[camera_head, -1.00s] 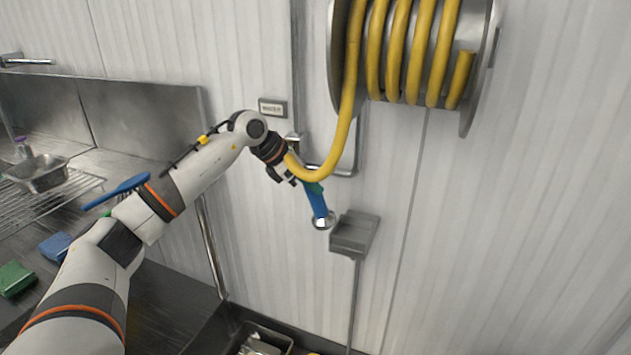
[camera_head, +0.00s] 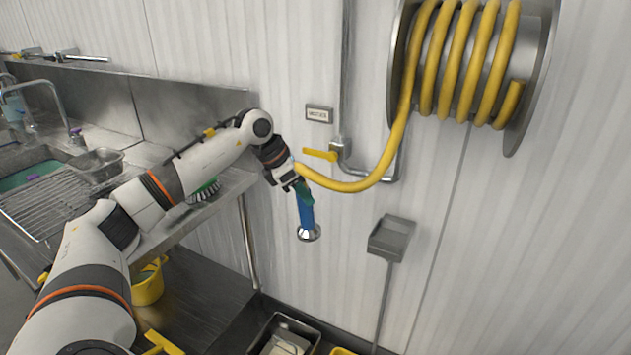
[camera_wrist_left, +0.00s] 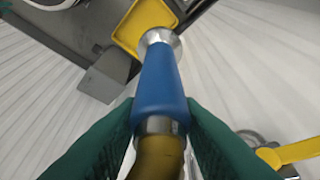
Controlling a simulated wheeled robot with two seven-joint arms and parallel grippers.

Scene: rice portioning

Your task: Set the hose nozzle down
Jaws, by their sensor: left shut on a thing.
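The hose nozzle (camera_head: 306,212) has a blue body and a silver spray end. It hangs pointing down in front of the white wall, joined to the yellow hose (camera_head: 350,186) that runs up to the reel. My left gripper (camera_head: 297,187) is shut on the nozzle near its hose end. In the left wrist view the nozzle (camera_wrist_left: 160,85) sits between the two green fingertips (camera_wrist_left: 160,130), its spray end facing away. My right gripper is not in view.
The hose reel (camera_head: 525,85) is on the wall at upper right. A yellow valve handle (camera_head: 320,155) is close beside the hose. A grey dustpan (camera_head: 391,238) stands against the wall. A steel counter with a wire rack (camera_head: 45,205) is at left; a metal bin (camera_head: 285,322) is below.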

